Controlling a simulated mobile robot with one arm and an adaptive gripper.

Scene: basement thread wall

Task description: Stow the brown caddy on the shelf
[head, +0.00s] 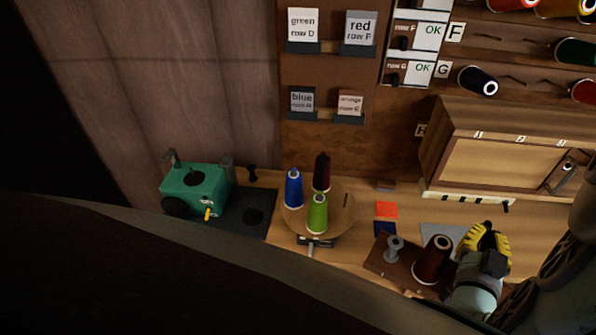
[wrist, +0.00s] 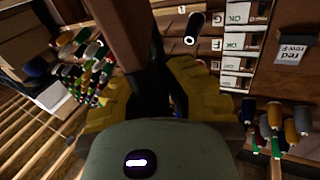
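A brown block-like holder (head: 374,262), which looks like the caddy, is at the front right of the bench in the head view. A grey spool (head: 394,248) and a dark red cone (head: 433,260) stand on it. My gripper (head: 484,238), with yellow fingers, is just right of the cone; contact is unclear. In the wrist view, my gripper (wrist: 153,88) has its yellow fingers on either side of a dark part. A brown piece (wrist: 118,30) rises close beyond them. I cannot tell whether they grip it. The shelf is not clearly identifiable.
A wooden cabinet (head: 500,165) stands behind my gripper. A round stand (head: 343,222) holds blue, green and dark red spools. A green machine (head: 195,188) is at the left. Orange (head: 386,209) and dark blue (head: 384,229) squares lie on the bench. Spools hang on the wall.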

